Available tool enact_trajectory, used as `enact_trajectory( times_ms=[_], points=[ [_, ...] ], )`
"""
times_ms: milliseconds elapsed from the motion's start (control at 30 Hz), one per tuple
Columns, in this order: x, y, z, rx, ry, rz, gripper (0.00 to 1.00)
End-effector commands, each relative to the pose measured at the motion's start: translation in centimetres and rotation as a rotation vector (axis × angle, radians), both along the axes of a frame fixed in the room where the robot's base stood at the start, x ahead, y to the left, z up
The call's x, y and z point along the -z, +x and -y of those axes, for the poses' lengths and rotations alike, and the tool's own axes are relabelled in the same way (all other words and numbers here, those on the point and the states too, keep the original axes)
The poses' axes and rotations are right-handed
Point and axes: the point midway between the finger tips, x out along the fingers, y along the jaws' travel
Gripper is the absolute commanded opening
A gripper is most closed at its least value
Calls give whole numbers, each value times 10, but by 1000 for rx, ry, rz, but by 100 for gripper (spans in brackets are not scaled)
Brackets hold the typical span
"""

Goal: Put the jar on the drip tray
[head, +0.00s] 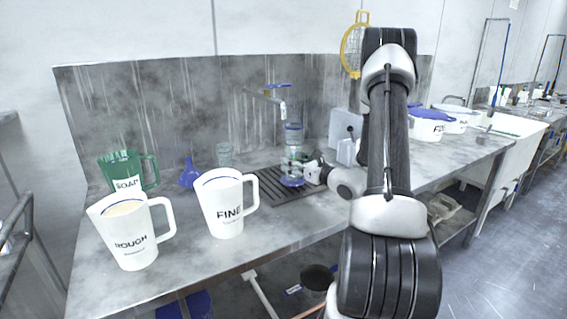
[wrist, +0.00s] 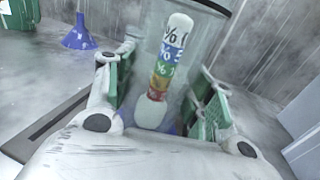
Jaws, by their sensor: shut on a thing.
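The clear jar (head: 293,142) has a blue rim and a blue base, and stands upright in the head view below the tap. The wrist view shows the clear jar (wrist: 205,45) close up, with a strip of coloured percent labels. My gripper (head: 299,168) is shut on the jar's lower part, its green-padded fingers on either side in the wrist view (wrist: 160,88). The dark slatted drip tray (head: 268,187) lies on the bench under the jar. I cannot tell whether the jar's base touches the slats.
A white FINE jug (head: 224,207), a white ROUGH jug (head: 128,235) and a green SOAP jug (head: 126,172) stand to the left. The tap (head: 270,97) hangs above the jar.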

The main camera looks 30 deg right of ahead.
Motion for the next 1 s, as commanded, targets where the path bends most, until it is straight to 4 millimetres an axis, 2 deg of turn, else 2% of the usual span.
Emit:
enact_trajectory(
  times_ms=[233, 433, 533, 867, 900, 1000],
  points=[
    [-1, 19, -5, -1, -1, 1, 4],
    [0, 54, -16, -3, 0, 2, 4],
    [15, 51, -14, 1, 2, -1, 4],
    [17, 51, -14, 1, 1, 0, 4],
    [18, 51, -14, 1, 1, -1, 59],
    [17, 51, -14, 1, 1, -1, 75]
  ],
)
